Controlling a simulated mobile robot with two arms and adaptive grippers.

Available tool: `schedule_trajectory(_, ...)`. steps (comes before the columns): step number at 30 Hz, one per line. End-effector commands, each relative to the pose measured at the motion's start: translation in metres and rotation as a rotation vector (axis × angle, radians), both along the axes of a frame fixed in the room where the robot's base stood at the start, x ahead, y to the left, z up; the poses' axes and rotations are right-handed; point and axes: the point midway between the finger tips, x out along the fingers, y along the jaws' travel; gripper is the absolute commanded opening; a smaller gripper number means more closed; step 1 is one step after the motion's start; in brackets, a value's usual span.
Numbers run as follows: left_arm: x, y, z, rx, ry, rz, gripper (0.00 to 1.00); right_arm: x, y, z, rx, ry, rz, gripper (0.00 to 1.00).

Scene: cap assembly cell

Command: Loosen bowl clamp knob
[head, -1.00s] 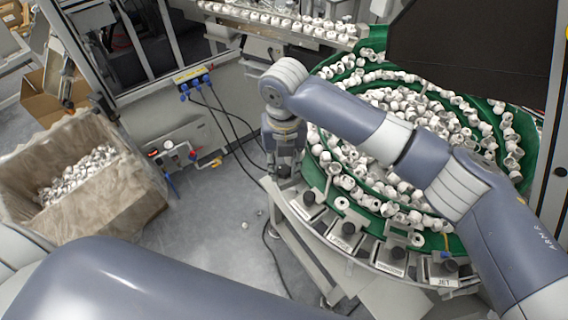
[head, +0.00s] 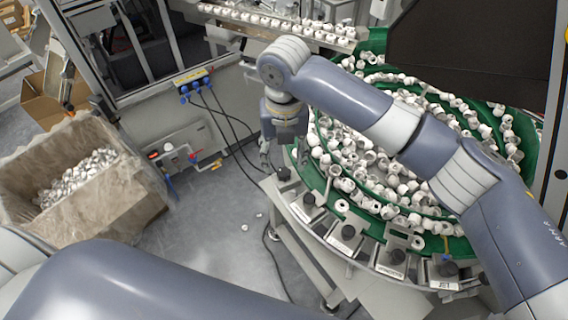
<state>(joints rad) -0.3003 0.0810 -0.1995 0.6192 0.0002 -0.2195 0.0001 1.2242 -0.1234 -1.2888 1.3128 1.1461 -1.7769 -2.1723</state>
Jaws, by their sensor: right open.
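The green bowl feeder (head: 446,243) is full of white caps, and several black clamp knobs sit on labelled plates along its front rim. The leftmost knob (head: 283,174) is at the bowl's left edge. My right arm reaches across the bowl, and its gripper (head: 267,158) hangs pointing down just above and left of that knob. The gripper is open, and its fingers look small and partly lost against the background. I see no contact with the knob. More knobs show to the right, such as one at the rim's front (head: 348,232). My left arm crosses the bottom left; its gripper is out of view.
A lined carton of caps (head: 88,205) stands at left. Cables (head: 228,130) hang from a socket strip behind my right gripper. A dark panel (head: 470,50) stands behind the bowl at right. The floor (head: 215,250) left of the bowl is mostly clear.

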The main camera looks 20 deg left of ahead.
Motion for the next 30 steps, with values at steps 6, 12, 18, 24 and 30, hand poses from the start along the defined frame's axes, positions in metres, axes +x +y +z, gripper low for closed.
schedule_trajectory(6,0.0,-0.001,0.0,-0.001,-0.001,0.0,0.0,0.001,0.001,0.047,0.001,-0.004,0.0,0.49)
schedule_trajectory(12,0.001,-0.001,0.0,-0.001,-0.001,0.0,0.0,0.0,0.0,0.072,0.001,-0.002,0.0,0.49)
schedule_trajectory(18,0.001,-0.001,0.0,-0.001,-0.001,0.0,0.0,0.0,0.0,0.077,0.0,-0.001,0.0,0.49)
schedule_trajectory(24,0.001,-0.001,0.0,-0.001,-0.001,-0.001,0.0,0.0,0.0,0.077,0.0,-0.001,0.0,0.49)
schedule_trajectory(30,0.001,-0.001,0.0,-0.001,-0.001,-0.001,0.0,0.0,0.0,0.077,0.001,-0.001,0.0,0.49)
